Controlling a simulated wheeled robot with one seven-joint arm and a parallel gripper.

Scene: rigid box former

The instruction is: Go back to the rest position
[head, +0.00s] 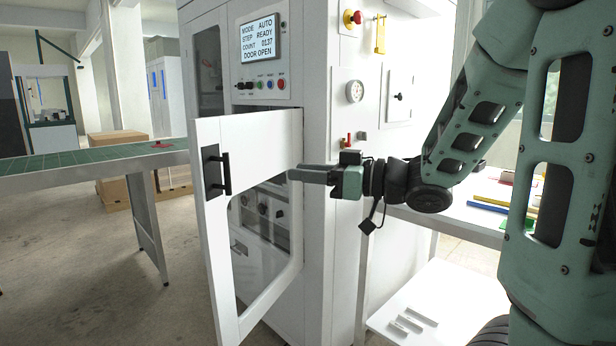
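My gripper (312,175) points left at mid height, in front of the white box-forming machine (313,60). It is seen from the side, so I cannot tell whether its fingers are apart or together. Nothing shows held in it. The machine's door (249,310) stands swung open, with a black handle (226,174) on its left part. My fingertips appear close to the door's right edge in the picture, but I cannot tell whether they touch it. The display (262,42) reads MODE AUTO, STEP READY, COUNT 0137, DOOR OPEN.
A green-topped table (80,160) stands at left, with cardboard boxes (116,143) behind it. A white table (470,215) with coloured pieces is behind my arm. A low white shelf (440,300) holds several strips. The floor at front left is clear.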

